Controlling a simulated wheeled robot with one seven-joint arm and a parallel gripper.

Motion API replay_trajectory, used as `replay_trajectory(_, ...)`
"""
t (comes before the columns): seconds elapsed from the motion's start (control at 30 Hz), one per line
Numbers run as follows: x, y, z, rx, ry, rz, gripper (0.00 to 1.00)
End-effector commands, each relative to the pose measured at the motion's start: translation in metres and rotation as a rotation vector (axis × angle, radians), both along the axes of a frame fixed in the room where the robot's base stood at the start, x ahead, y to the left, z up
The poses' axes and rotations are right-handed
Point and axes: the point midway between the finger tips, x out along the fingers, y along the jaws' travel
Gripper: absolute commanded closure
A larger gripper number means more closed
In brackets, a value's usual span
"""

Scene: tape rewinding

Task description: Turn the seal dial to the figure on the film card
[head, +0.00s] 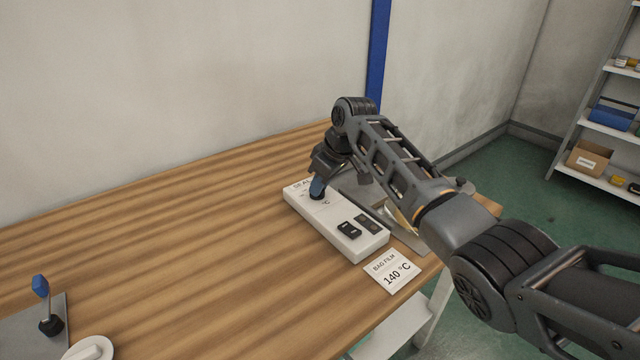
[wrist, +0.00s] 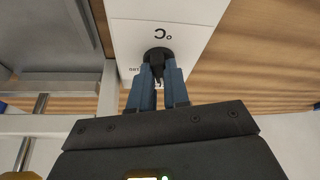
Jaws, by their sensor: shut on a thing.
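The white seal control box (head: 335,225) sits on the wooden table, with a °C mark and part of its SEAL label showing. My gripper (head: 317,188) reaches down onto the box's far end. In the wrist view the blue fingers of my gripper (wrist: 156,75) are shut on the black seal dial (wrist: 158,54). The dial's pointer and most of its scale figures are hidden by the fingers. The film card (head: 391,270) lies in front of the box and reads BAG FILM 140 °C.
Black switches (head: 349,230) are on the near end of the box. A metal device stands behind the box, partly hidden by my arm. At the far left are a plate with a blue-tipped lever (head: 41,287) and a white round dish (head: 88,350). The table's middle is clear.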

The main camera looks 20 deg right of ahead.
Motion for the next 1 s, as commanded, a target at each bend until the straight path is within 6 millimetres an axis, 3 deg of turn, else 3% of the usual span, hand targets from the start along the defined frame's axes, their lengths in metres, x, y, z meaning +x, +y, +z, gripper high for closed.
replay_trajectory(0.27, -0.001, 0.0, -0.002, -0.001, 0.004, 0.001, 1.0)
replay_trajectory(0.3, -0.001, 0.0, -0.002, -0.001, 0.004, 0.001, 0.82)
replay_trajectory(0.57, -0.001, 0.001, -0.002, -0.001, 0.004, 0.001, 0.58)
replay_trajectory(0.87, -0.001, 0.0, 0.001, -0.001, 0.001, 0.0, 0.58)
replay_trajectory(1.0, -0.004, -0.003, 0.014, 0.001, -0.002, 0.0, 0.58)
